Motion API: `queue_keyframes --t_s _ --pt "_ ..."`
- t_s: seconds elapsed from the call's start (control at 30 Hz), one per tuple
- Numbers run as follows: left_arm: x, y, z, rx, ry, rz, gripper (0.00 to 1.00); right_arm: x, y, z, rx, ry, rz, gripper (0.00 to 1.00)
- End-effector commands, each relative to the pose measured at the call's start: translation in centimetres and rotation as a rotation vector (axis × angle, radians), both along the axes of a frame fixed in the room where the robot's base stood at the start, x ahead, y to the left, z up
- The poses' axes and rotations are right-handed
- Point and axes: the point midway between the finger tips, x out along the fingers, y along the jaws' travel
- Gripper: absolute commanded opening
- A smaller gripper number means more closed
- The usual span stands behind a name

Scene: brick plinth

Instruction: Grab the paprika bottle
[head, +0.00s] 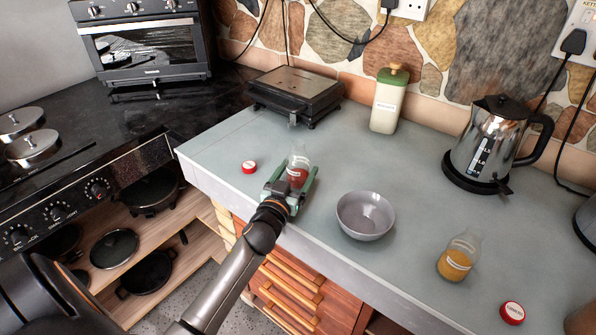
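A small clear bottle with red powder and a white label (299,164), which fits paprika, stands upright and uncapped on the grey counter (230,145). Its label is too small to read. My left gripper (297,172) reaches it from the front, with its green fingers on either side of the bottle. The fingers look open, with a small gap beside the glass, and the gripper body hides the bottle's lower front. A red lid (249,167) lies to the left of the bottle. My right gripper is not in view.
A grey bowl (365,215) is close to the right of my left gripper. An orange-yellow spice bottle (459,257), another red lid (512,312) and a kettle (490,145) are further right. A black grill (294,92) and a green-topped container (388,105) stand behind.

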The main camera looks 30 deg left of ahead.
Motion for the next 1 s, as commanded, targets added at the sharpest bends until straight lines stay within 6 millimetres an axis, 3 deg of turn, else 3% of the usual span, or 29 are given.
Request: queue_keyframes --t_s 0.07,0.6,1.0 --pt "-0.02 -0.01 -0.01 0.0 0.0 0.0 0.72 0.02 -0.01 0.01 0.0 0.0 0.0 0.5" --pt "-0.03 -0.02 -0.01 -0.001 0.0 0.0 0.11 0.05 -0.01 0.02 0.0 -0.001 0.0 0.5" --pt "-0.01 -0.01 0.34 0.0 -0.002 0.0 0.11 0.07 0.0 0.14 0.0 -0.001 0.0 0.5"
